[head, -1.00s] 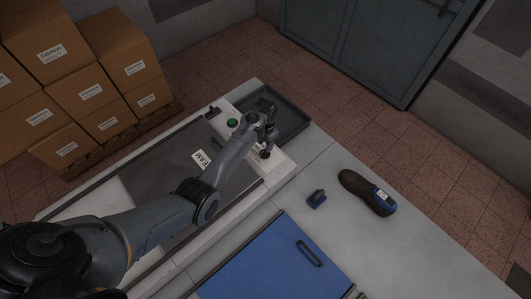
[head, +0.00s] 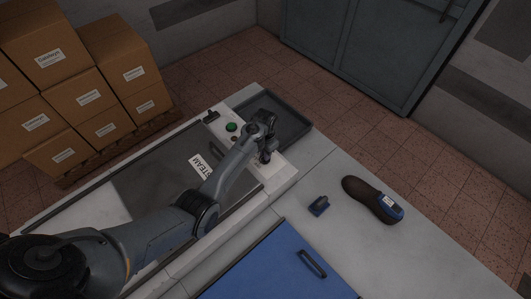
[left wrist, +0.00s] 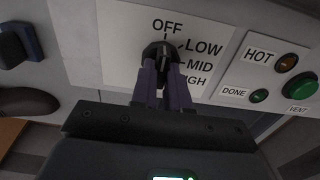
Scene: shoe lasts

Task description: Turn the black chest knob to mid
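The black chest knob (left wrist: 160,49) sits on a white label plate marked OFF, LOW, MID and HIGH in the left wrist view. OFF is above the knob; LOW, MID and HIGH run down its right side. My left gripper (left wrist: 165,66) has its two fingers close together on either side of the knob's grip, and looks shut on it. The fingers hide the knob's lower part; I cannot clearly tell where its pointer stands. In the head view the left gripper (head: 268,157) is at the chest's control panel and hides the knob. My right gripper is not in view.
A green button (head: 232,127) is on the panel, beside the steam chest's dark lid (head: 160,180). A dark tray (head: 290,125) lies behind the gripper. A blue block (head: 319,205), a dark shoe last (head: 367,197) and a blue lid (head: 275,270) lie to the right and front.

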